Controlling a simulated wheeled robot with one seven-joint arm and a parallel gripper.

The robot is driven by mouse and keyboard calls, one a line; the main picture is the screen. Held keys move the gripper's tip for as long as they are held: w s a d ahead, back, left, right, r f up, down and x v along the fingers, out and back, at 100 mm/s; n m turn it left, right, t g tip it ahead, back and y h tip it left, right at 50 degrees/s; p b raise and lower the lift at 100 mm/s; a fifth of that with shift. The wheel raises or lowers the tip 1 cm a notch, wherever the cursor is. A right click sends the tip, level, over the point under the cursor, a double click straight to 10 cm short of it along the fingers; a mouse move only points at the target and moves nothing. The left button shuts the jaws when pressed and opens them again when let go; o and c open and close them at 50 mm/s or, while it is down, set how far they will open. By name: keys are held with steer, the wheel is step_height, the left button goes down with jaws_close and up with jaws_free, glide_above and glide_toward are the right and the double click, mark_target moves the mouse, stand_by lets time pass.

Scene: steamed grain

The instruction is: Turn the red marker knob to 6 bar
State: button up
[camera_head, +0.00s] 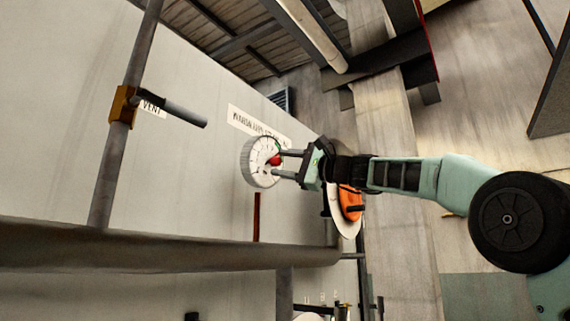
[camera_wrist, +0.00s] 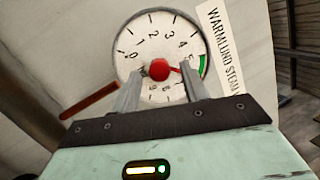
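The round white gauge (camera_wrist: 152,45) with black numbers is on the pale wall. Its face has a green band at the right edge. The red marker knob (camera_wrist: 159,69) sits at the dial's centre. A short red pointer shows just right of the knob; its tip is hidden by a finger, so I cannot tell its reading. The head view also shows the gauge (camera_head: 251,162) and knob (camera_head: 275,160). My gripper (camera_wrist: 162,80) is open, one finger on each side of the knob, with gaps visible. The fingers cover part of the lower dial.
A "WARMLUND STEAM" label (camera_wrist: 222,55) is beside the gauge. A dark red bar (camera_wrist: 90,101) is at lower left. In the head view, a vertical pipe (camera_head: 125,100) with a vent handle (camera_head: 180,112) and a thick horizontal pipe (camera_head: 150,248) stand out from the wall.

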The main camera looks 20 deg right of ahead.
steer(key=shift+s+d+f+b, duration=0.25)
steer(key=shift+s+d+b, duration=0.1)
steer(key=shift+b, duration=0.15)
steer(key=b+v, duration=0.8)
steer(key=v, duration=0.8)
steer(key=shift+s+d+r, duration=0.1)
steer(key=shift+s, duration=0.05)
